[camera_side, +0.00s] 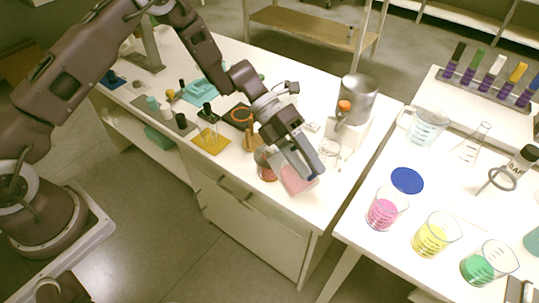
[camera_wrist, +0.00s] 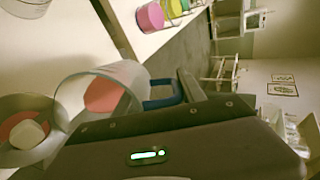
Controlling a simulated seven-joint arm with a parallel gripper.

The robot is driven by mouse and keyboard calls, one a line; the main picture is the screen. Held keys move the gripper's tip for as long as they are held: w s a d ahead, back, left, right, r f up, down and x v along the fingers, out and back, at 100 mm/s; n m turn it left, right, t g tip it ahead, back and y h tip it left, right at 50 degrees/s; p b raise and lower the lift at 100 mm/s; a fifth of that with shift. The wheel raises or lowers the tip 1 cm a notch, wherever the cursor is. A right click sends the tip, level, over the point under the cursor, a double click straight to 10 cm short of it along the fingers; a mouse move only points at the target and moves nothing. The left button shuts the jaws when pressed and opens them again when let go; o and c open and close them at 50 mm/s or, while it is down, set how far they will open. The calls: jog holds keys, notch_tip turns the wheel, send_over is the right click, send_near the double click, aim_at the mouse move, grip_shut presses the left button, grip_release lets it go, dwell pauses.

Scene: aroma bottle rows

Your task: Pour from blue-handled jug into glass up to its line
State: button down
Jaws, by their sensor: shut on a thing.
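My gripper (camera_side: 308,168) is shut on the blue handle of a clear jug (camera_side: 292,182) and holds it above the counter's front edge. The jug is tilted, with pink-red liquid inside. It also shows in the wrist view (camera_wrist: 100,92), with its blue handle (camera_wrist: 165,93) at my gripper's fingers (camera_wrist: 188,88). The glass (camera_side: 265,165) is just left of the jug and has red liquid in its lower part. In the wrist view the glass (camera_wrist: 52,118) is by the jug's mouth, with a pale patch over its red liquid. I cannot make out its line or a stream.
A metal pot (camera_side: 357,98) stands on a white block behind my gripper, with a small clear glass (camera_side: 329,147) near it. An orange mat (camera_side: 211,141) and several small items lie left. The right table holds a blue disc (camera_side: 407,180) and pink (camera_side: 383,212), yellow (camera_side: 432,238) and green (camera_side: 480,267) beakers.

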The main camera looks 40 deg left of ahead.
aim_at(312, 185)
jog(key=shift+d, duration=0.1)
jog(key=d+f+y, duration=0.2)
jog(key=f+y, duration=0.1)
jog(key=s+d+f+t+y, duration=0.1)
jog(key=f, duration=0.1)
jog(key=shift+s+f, duration=0.1)
jog(key=shift+f, duration=0.15)
jog(key=shift+d+f+t+y, duration=0.3)
jog(key=shift+f+y, duration=0.2)
jog(key=shift+y, duration=0.2)
jog(key=d+f+y, duration=0.1)
jog(key=y, duration=0.1)
jog(key=s+d+f+m+t+y, duration=0.1)
jog(key=d+y, duration=0.1)
jog(key=shift+d+f+t+y, duration=0.2)
jog(key=shift+f+t+y, duration=0.1)
jog(key=shift+y, duration=0.3)
